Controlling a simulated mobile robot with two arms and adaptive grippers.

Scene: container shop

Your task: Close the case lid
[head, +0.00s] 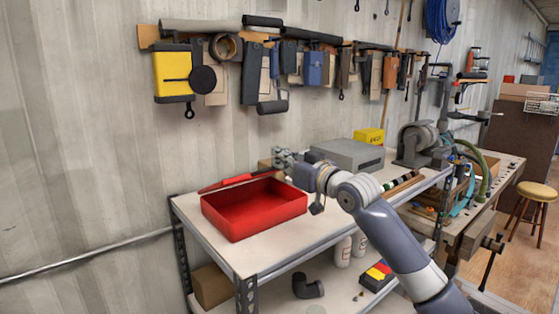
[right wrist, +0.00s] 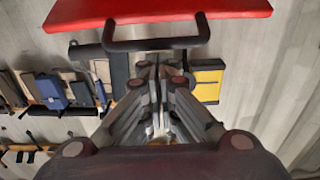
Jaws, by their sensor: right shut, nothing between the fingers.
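The red case (head: 252,226) sits open on the shelf top, its inside visible and empty. Its red lid (head: 226,183) shows as a thin strip along the case's back edge, folded back. In the right wrist view the red lid (right wrist: 155,12) crosses the top of the picture, with a dark handle (right wrist: 155,44) on its edge. My right gripper (head: 281,158) is above the back right corner of the case. In the wrist view its fingers (right wrist: 160,70) are together and empty, close to the handle; I cannot tell if they touch it. My left gripper is not in view.
A grey box (head: 347,155) and a yellow box (head: 369,137) stand to the right behind my arm. A grinder-like machine (head: 417,143) is further right. Tools hang on the wall behind. The shelf top in front of the case is clear.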

